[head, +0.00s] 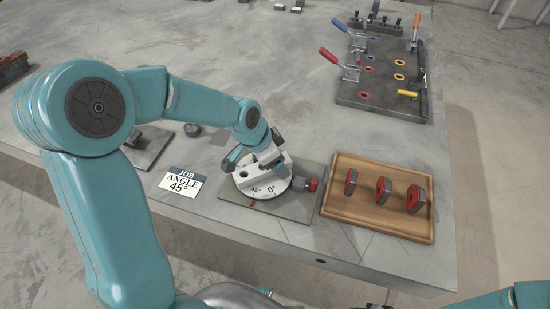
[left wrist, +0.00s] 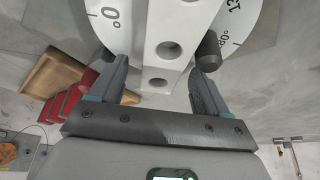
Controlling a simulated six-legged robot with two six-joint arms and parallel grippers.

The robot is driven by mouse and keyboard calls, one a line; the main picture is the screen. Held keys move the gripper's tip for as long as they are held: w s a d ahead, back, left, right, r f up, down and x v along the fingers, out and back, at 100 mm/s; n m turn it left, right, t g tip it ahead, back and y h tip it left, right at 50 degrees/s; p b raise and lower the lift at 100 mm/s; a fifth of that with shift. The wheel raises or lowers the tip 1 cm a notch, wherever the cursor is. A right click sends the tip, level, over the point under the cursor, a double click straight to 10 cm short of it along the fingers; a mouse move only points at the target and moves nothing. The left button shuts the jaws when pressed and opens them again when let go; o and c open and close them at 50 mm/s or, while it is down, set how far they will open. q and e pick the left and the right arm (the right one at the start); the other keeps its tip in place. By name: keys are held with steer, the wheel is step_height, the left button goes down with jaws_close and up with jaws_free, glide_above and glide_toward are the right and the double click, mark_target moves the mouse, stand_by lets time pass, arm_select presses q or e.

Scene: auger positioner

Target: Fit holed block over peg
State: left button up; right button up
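A light grey block with round holes (left wrist: 168,48) lies across the white dial (left wrist: 110,22) in the left wrist view. A dark round peg or pin (left wrist: 208,52) stands beside the block's right edge. The head view shows the block (head: 243,174) on the dial (head: 272,190), partly hidden by my left gripper (head: 258,158). In the left wrist view my left gripper (left wrist: 158,72) has its fingers apart around the block, with a gap at the left finger. Whether any hole sits over a peg is hidden. A small dark part of my right gripper (head: 373,306) shows at the bottom edge.
A card reading "JOB ANGLE 45°" (head: 181,186) lies left of the dial plate. A red knob (head: 313,184) is on the plate's right. A wooden tray (head: 345,212) holds three red-and-grey pieces. A dark clamp board (head: 385,85) is farther back. The table's front edge is close.

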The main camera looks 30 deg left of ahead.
mark_target(253, 171)
arm_select(q)
steer(key=shift+f, duration=0.15)
steer(key=p+v, duration=0.1)
steer(key=v, duration=1.5)
steer(key=shift+r, duration=0.3)
